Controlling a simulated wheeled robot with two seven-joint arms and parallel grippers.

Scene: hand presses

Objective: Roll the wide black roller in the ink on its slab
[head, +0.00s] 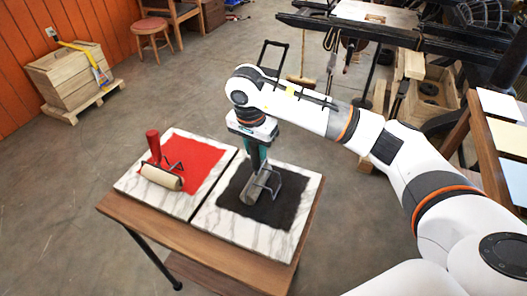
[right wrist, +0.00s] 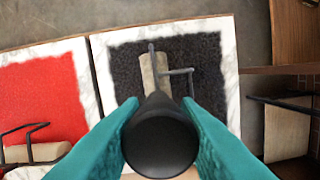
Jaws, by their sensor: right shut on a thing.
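The wide black roller (head: 251,193) has a dark handle, a bent wire frame and a pale cylinder. My right gripper (head: 257,153) points down from above and is shut on its handle, which stands roughly upright. The cylinder is over the black ink patch (head: 287,206) on the right marble slab (head: 220,223); I cannot tell whether it touches the ink. In the right wrist view, the handle end (right wrist: 160,138) sits between the teal fingers, with the roller's cylinder (right wrist: 153,72) beyond it over the black ink (right wrist: 205,62). My left gripper is not in view.
A red-handled roller (head: 161,178) rests on the red ink (head: 205,153) of the left marble slab (head: 127,182). Both slabs lie side by side on a wooden table (head: 190,237). Open floor lies to the left. A shelf with paper sheets (head: 507,137) stands at the right.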

